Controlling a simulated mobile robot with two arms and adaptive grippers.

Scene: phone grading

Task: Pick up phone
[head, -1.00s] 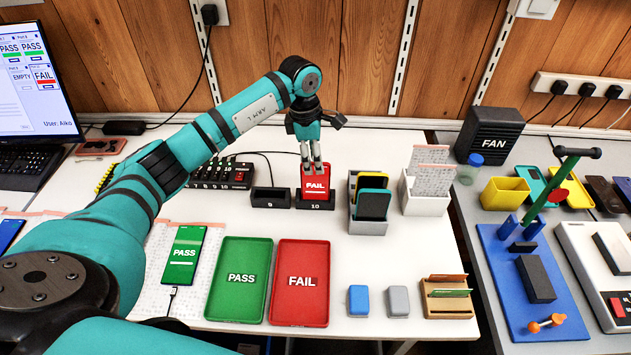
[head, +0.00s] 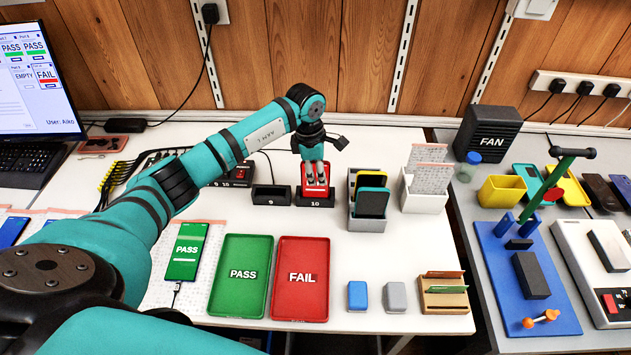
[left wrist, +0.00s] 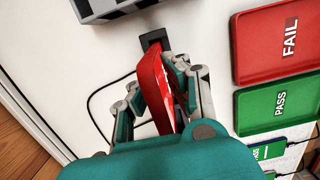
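A phone with a red FAIL screen (head: 316,193) stands upright in the black dock marked 10 (head: 315,202). My left gripper (head: 317,184) is down at the phone, its fingers in front of the screen and covering part of it. In the left wrist view the red phone (left wrist: 153,85) lies between the spread fingers of my left gripper (left wrist: 163,90). The fingers look open around it; contact on both sides is hard to make out. My right gripper is not in view.
An empty dock marked 9 (head: 271,195) is beside dock 10 on the left. A grey holder with phones (head: 369,223) stands close on the right. The green PASS tray (head: 241,303) and red FAIL tray (head: 299,308) lie in front. A cable runs behind the docks.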

